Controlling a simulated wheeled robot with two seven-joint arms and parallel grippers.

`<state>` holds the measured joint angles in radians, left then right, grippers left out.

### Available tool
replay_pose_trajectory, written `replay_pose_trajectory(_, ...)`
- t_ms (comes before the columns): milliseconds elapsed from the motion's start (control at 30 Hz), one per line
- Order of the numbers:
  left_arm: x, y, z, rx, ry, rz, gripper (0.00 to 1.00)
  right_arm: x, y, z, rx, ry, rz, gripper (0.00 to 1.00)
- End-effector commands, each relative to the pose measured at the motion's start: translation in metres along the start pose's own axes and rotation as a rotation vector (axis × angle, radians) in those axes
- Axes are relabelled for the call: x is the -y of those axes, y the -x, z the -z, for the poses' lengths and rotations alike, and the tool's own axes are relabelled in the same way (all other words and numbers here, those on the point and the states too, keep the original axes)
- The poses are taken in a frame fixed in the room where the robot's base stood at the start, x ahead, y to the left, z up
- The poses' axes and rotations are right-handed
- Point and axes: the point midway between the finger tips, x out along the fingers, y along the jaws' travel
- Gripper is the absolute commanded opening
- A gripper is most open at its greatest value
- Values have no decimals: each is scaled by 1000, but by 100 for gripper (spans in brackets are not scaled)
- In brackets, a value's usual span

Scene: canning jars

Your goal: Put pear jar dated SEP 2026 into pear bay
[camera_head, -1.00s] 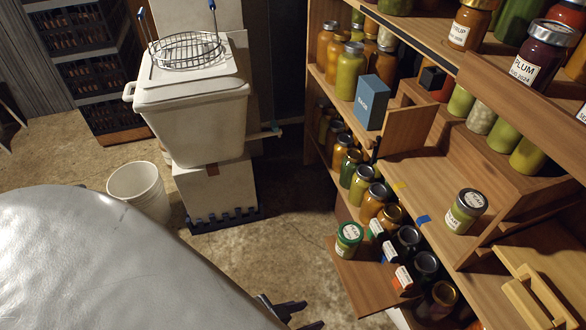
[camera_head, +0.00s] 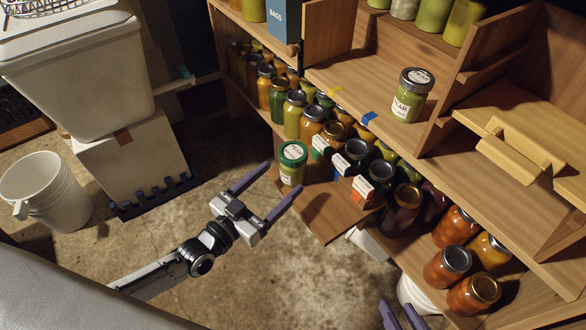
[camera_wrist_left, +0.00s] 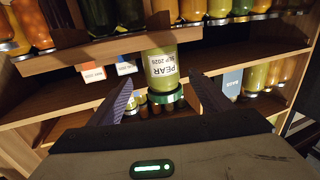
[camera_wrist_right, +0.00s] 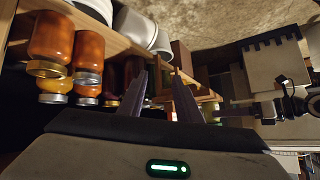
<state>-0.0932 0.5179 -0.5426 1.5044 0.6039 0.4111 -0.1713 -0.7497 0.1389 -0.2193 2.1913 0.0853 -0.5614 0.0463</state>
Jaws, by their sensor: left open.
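The pear jar (camera_head: 291,165), with a green lid and pale green contents, stands upright on the outer end of a low wooden board. In the left wrist view its label reads PEAR SEP 2026 (camera_wrist_left: 163,68). My left gripper (camera_head: 282,177) is open, fingers pointing at the jar, one on each side in the left wrist view; I see no grip on it. My right gripper (camera_head: 403,312) is open and empty at the bottom edge. A bay card with green (camera_head: 321,148) stands at the lower shelf's front, beside blue and orange ones; its wording is unreadable here.
Another jar with a grey lid (camera_head: 411,95) stands on the middle shelf. Rows of jars fill the lower shelf, with orange-red jars (camera_head: 446,268) at the right. A wooden handled piece (camera_head: 515,150) lies on the right shelf.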

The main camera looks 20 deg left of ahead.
Motion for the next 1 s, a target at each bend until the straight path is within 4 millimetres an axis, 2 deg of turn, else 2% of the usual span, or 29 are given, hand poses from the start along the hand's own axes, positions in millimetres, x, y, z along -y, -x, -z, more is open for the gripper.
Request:
replay_pose_trajectory(33, 0, -7, -1, -1, 1, 0, 72, 0, -3, -1, 4, 3, 3, 31)
replay_pose_trajectory(267, 1, -26, -1, 1, 0, -1, 72, 1, -7, -7, 26, 3, 8, 31)
replay_pose_trajectory(500, 4, -61, 0, 1, 1, -1, 72, 7, -19, -5, 54, 24, 35, 31)
replay_pose_trajectory(633, 4, -68, 0, 3, 1, -1, 72, 8, -20, -5, 63, 26, 39, 31)
replay_pose_trajectory(833, 4, -68, 1, 4, 1, -1, 72, 8, -19, -5, 65, 25, 39, 31)
replay_pose_trajectory(867, 4, -68, 1, 4, 1, -1, 69, 8, -19, -6, 65, 25, 39, 31)
replay_pose_trajectory(1000, 4, -68, 1, 4, 1, -1, 46, 8, -19, -5, 64, 25, 38, 31)
